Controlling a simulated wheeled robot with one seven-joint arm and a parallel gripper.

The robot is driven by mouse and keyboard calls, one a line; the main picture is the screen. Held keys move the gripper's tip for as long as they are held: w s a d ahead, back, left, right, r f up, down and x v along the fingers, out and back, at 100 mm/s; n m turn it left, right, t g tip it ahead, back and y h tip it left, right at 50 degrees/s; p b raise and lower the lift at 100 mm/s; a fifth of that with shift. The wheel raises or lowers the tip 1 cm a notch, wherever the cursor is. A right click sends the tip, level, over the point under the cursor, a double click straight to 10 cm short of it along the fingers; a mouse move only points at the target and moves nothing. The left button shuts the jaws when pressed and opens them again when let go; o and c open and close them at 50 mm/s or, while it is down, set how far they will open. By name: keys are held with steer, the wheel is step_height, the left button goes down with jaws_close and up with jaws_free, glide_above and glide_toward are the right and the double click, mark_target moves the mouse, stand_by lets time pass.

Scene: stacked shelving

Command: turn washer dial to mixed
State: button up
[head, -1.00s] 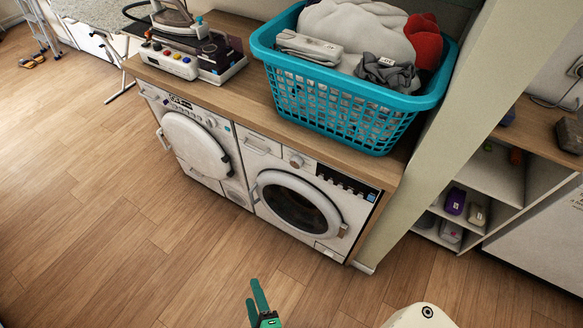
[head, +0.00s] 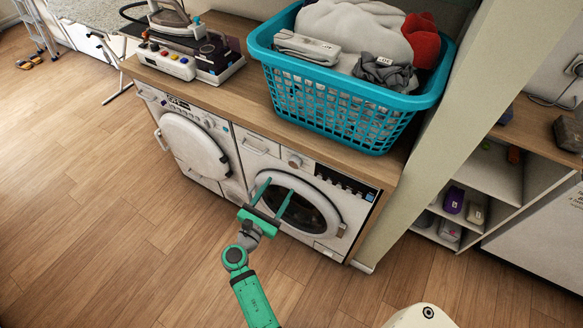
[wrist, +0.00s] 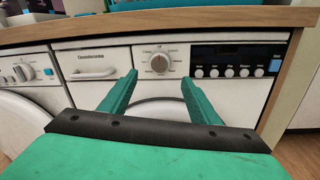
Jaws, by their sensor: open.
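The washer (head: 318,192) is the right machine under the wooden counter, with a round dark door. Its dial (head: 294,161) is a round silver-white knob on the control panel, left of the black display. In the wrist view the dial (wrist: 160,63) sits ahead, between and beyond the fingertips, with small markings around it too small to read. My gripper (head: 274,190) is green, open and empty, in front of the washer door and below the dial. In the wrist view my gripper (wrist: 158,85) has its two fingers spread, apart from the dial.
A second white machine (head: 190,145) stands to the left. A turquoise laundry basket (head: 340,110) and an iron on its base (head: 195,60) are on the counter (head: 250,95). A pale post (head: 440,140) rises at the right. The floor in front is clear.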

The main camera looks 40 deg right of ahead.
mark_target(293, 164)
steer(key=x, duration=1.1)
steer(key=shift+r, duration=0.1)
steer(key=shift+c, duration=0.5)
steer(key=shift+a, duration=0.1)
steer(key=c, duration=1)
